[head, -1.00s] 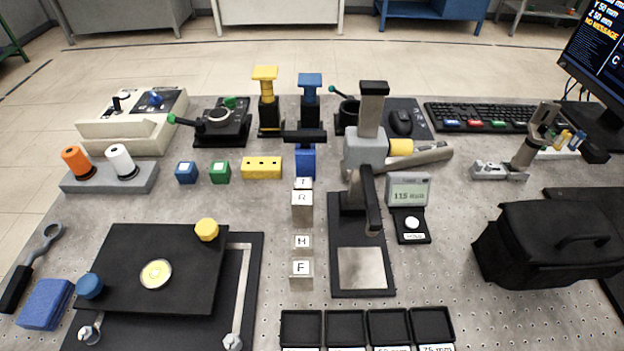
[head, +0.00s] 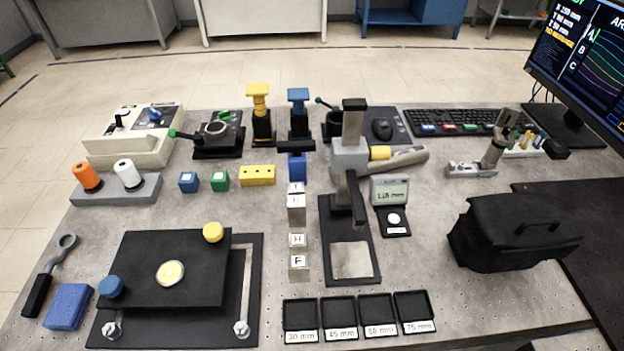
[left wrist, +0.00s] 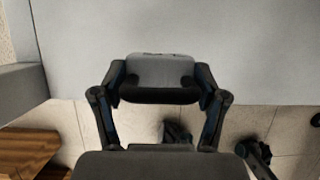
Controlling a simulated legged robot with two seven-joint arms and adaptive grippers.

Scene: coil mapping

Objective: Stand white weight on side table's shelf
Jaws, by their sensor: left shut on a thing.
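My left gripper (left wrist: 160,88) shows in the left wrist view, its two fingers closed on the sides of a pale grey block (left wrist: 158,69) with a dark lower edge. I cannot tell for certain whether this block is the white weight. A broad pale grey surface (left wrist: 240,45) fills the view behind it; whether the block touches it is unclear. In the head view a white spool-like cylinder (head: 128,172) stands beside an orange one (head: 86,175) on a grey holder (head: 145,192). No shelf is clearly identifiable. Neither gripper shows in the head view.
The perforated worktable holds a black plate assembly (head: 170,275), labelled trays (head: 340,336), a black stand (head: 350,215), a black bag (head: 510,235) and a monitor (head: 590,70). In the left wrist view, brown wood (left wrist: 30,148) lies at lower left above a tiled floor (left wrist: 290,130).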

